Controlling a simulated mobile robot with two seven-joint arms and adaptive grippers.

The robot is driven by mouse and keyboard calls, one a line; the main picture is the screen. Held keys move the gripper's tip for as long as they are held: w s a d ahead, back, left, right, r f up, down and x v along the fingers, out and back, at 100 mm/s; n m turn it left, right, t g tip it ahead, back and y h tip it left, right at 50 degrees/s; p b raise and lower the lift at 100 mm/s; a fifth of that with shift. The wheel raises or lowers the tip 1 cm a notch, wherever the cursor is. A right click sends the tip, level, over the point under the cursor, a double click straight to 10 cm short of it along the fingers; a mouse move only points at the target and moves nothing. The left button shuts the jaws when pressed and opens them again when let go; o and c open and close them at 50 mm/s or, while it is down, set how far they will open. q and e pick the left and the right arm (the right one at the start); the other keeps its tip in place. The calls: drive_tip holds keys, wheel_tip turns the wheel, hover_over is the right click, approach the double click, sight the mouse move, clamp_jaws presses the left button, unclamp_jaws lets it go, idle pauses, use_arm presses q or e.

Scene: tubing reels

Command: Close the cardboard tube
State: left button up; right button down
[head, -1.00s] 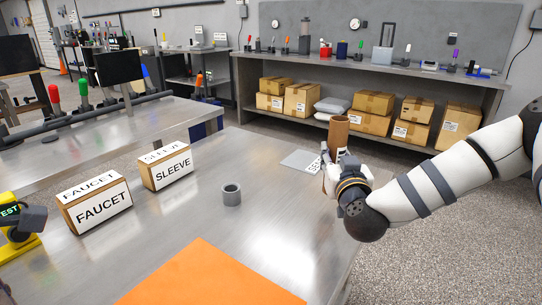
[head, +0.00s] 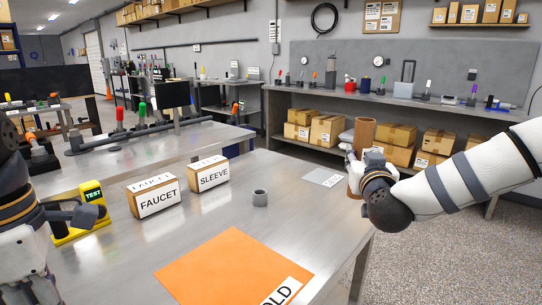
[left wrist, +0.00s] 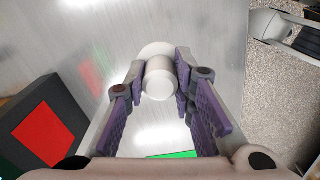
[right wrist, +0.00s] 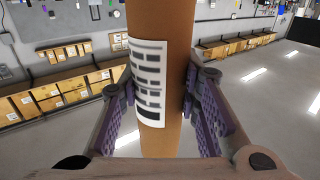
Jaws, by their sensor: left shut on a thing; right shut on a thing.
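My left arm shows at the left edge of the head view, away from the tube; the cap cannot be made out there.
The middle of the table is mostly clear.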

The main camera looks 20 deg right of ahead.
use_arm(q)
drive_tip(key=shift+w, duration=0.15)
use_arm(e)
drive_tip(key=shift+w, duration=0.1)
drive_tip(key=c, duration=1.9)
unclamp_jaws()
clamp_jaws()
